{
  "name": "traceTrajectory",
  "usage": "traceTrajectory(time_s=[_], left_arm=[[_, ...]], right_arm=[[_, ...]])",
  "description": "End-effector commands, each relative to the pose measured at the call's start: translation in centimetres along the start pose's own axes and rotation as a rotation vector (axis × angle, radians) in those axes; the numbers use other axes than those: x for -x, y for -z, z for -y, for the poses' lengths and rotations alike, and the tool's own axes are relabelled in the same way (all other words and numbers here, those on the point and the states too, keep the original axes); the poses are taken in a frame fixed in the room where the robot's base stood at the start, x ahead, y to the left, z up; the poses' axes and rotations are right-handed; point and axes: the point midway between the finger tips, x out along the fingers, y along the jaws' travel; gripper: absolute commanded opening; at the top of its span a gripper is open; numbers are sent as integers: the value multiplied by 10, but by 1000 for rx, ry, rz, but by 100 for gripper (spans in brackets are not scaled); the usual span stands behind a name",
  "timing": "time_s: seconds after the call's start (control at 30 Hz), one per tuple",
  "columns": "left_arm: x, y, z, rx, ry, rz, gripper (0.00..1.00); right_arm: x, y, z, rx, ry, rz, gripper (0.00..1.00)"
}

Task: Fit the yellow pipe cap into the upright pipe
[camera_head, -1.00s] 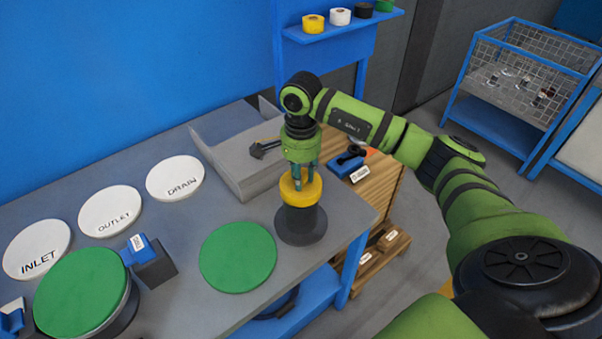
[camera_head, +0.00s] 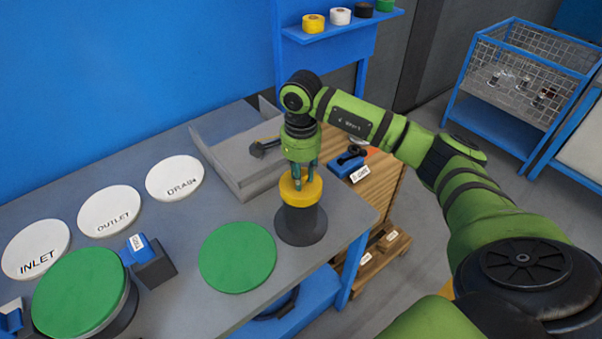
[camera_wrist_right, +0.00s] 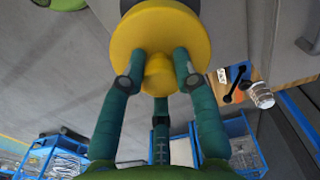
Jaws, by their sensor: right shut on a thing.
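The yellow pipe cap (camera_head: 301,191) sits at the top of the dark upright pipe (camera_head: 301,222), near the table's right end. My right gripper (camera_head: 300,177) is above it, pointing down, with its fingers shut on the cap. In the right wrist view the fingers (camera_wrist_right: 158,75) close around the knob of the yellow cap (camera_wrist_right: 135,38), whose wide disc lies beyond them. The cap looks level and in line with the pipe. I cannot tell how deep its lower part is in the pipe, as the rim is hidden. My left gripper is not in view.
A green disc (camera_head: 237,257) lies left of the pipe. A grey open tray (camera_head: 225,165) holding a dark tool stands behind. White discs marked INLET (camera_head: 36,249), OUTLET (camera_head: 110,211) and DRAIN (camera_head: 174,178) lie left. A blue clamp (camera_head: 134,249) sits near a green-topped flange (camera_head: 82,292).

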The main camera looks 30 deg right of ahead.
Motion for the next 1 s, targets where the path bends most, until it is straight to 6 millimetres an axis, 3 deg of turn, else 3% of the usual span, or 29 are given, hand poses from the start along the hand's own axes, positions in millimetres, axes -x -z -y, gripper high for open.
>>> traceTrajectory(time_s=[1.0], left_arm=[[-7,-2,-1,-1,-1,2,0]], right_arm=[[0,0,0,0,0,0,0]])
